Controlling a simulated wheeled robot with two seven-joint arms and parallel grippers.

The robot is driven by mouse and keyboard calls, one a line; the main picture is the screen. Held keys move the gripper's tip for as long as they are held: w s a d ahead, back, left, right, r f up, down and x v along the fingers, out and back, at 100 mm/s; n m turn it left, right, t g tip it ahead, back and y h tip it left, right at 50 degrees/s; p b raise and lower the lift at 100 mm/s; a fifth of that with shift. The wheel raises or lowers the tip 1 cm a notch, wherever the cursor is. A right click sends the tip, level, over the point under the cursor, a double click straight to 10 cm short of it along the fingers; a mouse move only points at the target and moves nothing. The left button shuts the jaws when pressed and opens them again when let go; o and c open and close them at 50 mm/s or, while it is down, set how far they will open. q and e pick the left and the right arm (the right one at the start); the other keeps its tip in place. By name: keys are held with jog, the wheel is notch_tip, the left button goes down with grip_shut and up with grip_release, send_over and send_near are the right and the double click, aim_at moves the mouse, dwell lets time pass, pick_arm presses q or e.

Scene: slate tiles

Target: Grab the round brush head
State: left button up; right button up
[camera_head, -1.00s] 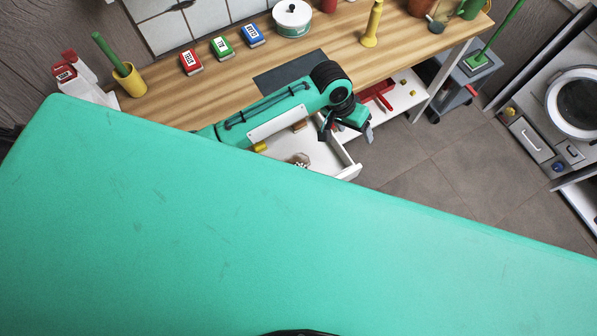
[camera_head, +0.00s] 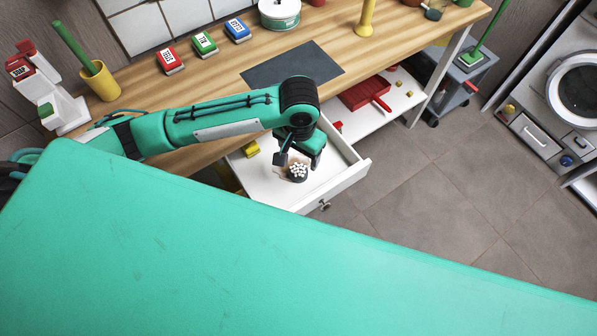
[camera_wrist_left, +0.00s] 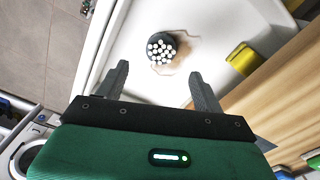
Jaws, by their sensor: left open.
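The round brush head (camera_head: 297,172), dark with white bristle tufts, lies in the open white drawer (camera_head: 345,178). In the left wrist view the brush head (camera_wrist_left: 161,50) shows beyond the fingertips, roughly between them, with a brownish patch beside it. My left gripper (camera_head: 297,162) is over the drawer, close to the brush head. In the left wrist view its two dark fingers (camera_wrist_left: 158,72) are spread apart with nothing between them. Whether they touch the brush head cannot be told. My right gripper is not in view.
A yellow block (camera_head: 251,149) lies in the drawer near the bench. The wooden bench top (camera_head: 215,85) holds small labelled boxes (camera_head: 205,43), a dark mat (camera_head: 292,68) and a yellow cup (camera_head: 100,80). A green surface fills the foreground.

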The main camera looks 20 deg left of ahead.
aim_at(298, 170)
pick_arm(q)
notch_tip(298, 170, down, 9)
jog(key=shift+a+r, duration=0.15)
jog(key=c, duration=1)
